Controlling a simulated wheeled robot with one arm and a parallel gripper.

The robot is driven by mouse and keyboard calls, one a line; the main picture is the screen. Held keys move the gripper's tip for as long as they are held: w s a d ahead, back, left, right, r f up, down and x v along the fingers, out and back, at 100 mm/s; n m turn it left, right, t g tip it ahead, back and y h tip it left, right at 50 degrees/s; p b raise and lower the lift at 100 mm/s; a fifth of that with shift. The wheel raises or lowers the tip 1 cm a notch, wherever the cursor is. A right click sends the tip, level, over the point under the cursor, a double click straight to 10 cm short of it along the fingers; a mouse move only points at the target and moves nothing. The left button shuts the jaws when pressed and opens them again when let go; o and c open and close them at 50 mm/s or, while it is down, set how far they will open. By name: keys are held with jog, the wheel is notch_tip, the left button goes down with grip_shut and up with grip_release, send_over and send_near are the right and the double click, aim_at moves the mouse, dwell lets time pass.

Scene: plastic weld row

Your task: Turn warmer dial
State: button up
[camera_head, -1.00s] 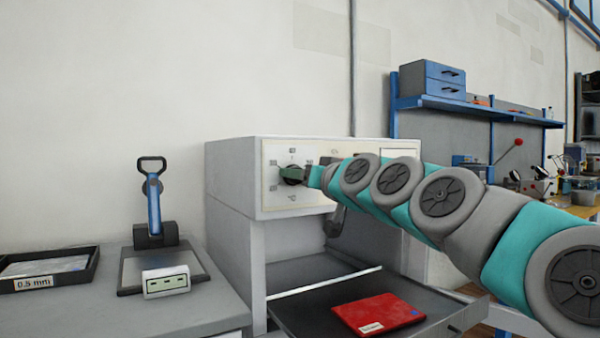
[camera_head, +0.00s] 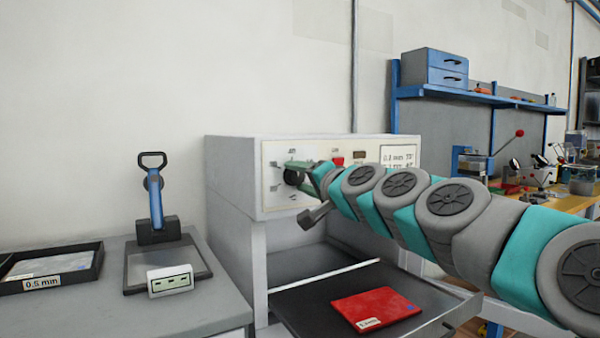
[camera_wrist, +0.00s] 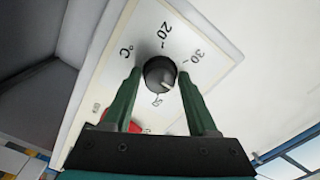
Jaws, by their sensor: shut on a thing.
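The warmer dial is a round black knob on the white front panel of the warmer (camera_head: 232,185). In the wrist view the dial (camera_wrist: 159,73) sits between the two green fingers of my gripper (camera_wrist: 160,76), with a small light mark near its lower right rim. The panel around it carries printed numbers, 20 and 30 among them, and a °C sign. In the head view my gripper (camera_head: 297,168) is at the dial (camera_head: 293,177), partly covering it. My gripper is shut on the dial.
A red button (camera_head: 338,161) and a label card (camera_head: 398,157) are on the panel, right of the dial. Below, a dark pulled-out tray (camera_head: 300,306) holds a red sheet (camera_head: 376,309). A blue-handled tool (camera_head: 156,205) and a black bin (camera_head: 85,274) stand on the left bench.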

jog(key=shift+f+m, duration=0.1)
jog(key=shift+m, duration=0.3)
jog(key=o, duration=1.4)
jog(key=v, duration=0.7)
jog(key=shift+s+d, duration=0.25)
jog(key=shift+s, duration=0.05)
